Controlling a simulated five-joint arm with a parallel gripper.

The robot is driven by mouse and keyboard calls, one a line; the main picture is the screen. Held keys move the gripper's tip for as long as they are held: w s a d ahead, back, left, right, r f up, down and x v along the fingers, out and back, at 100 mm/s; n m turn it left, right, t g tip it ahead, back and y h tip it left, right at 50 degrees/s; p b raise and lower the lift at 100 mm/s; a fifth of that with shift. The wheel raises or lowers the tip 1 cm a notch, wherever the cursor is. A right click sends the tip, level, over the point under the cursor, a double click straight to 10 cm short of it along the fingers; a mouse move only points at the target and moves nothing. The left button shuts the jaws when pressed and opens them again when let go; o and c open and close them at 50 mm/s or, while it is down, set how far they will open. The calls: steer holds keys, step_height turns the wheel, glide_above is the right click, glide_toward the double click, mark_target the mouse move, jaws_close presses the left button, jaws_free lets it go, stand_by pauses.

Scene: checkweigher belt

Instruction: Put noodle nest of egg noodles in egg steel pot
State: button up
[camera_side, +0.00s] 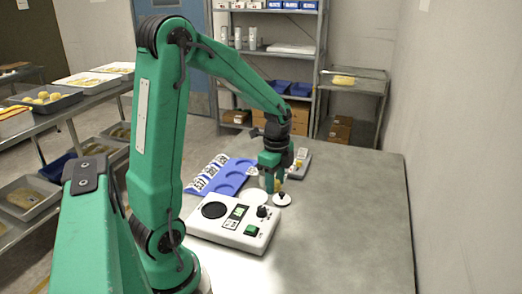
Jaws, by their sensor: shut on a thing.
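My gripper (273,187) points down over the far middle of the table, just beyond the white console. It is shut on a small yellowish thing (278,185), probably the noodle nest; the fingers hide most of it. A small white round dish or disc (282,200) lies just below and in front of the gripper. I cannot tell if the held thing touches it. I cannot clearly make out a steel pot marked egg; a small grey holder with labels (302,160) stands behind the gripper, partly hidden by it.
A blue tray (228,180) with round wells and a row of white labels (207,174) lies left of my gripper. The white console (235,222) has a black disc, a display and a green button. The grey table (350,215) is clear to the right.

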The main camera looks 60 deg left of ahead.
steer(key=shift+w+a, duration=0.1)
steer(key=w+a, duration=0.3)
steer(key=a, duration=0.6)
steer(key=w+a+f, duration=0.1)
steer(key=w+a, duration=0.2)
steer(key=a, duration=0.6)
steer(key=shift+d+f, duration=0.1)
steer(key=shift+f, duration=0.2)
steer(key=shift+f, duration=2.7)
steer(key=o, duration=1)
steer(key=shift+o, duration=0.2)
steer(key=shift+r, duration=0.1)
